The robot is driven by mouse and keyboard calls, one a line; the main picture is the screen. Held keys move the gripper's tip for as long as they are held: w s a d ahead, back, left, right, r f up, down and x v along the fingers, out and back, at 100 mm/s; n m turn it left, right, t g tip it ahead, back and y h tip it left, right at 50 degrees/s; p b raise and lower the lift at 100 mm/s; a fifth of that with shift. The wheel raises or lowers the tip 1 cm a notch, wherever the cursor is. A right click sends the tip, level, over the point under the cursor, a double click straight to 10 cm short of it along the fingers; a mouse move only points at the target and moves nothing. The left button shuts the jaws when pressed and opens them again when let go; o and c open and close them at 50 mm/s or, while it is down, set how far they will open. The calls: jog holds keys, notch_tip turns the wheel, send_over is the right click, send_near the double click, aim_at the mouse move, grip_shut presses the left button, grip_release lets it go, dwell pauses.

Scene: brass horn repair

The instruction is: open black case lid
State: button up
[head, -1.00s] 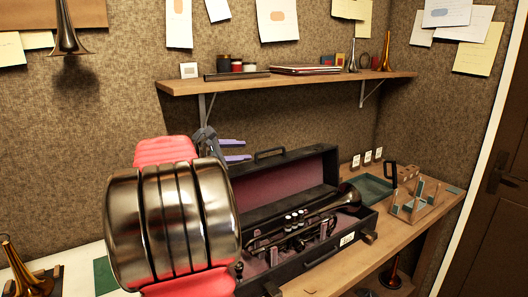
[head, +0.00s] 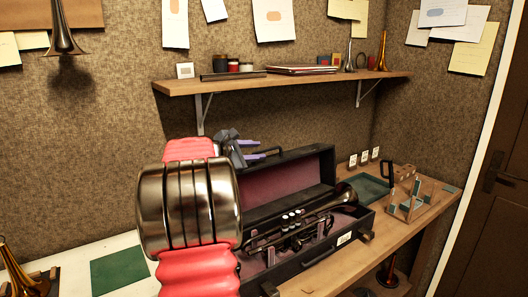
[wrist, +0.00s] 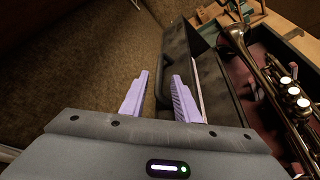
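The black case (head: 326,254) lies on the bench with its lid (head: 290,183) standing raised at the back, its dark pink lining showing. A dark trumpet (head: 303,222) lies inside and also shows in the wrist view (wrist: 268,75). My gripper (head: 254,149) is at the lid's upper left end, close to its carrying handle. Whether a finger touches the lid, I cannot tell.
A wooden shelf (head: 290,82) with jars and small horns runs above the case. A green tray (head: 371,187) and a wooden rack (head: 420,207) stand right of the case. A green mat (head: 119,270) lies on the left bench. A brass bell stands at far left.

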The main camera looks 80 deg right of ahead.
aim_at(263, 151)
jog(key=shift+x, duration=2.25)
jog(key=shift+c, duration=0.6)
grip_shut()
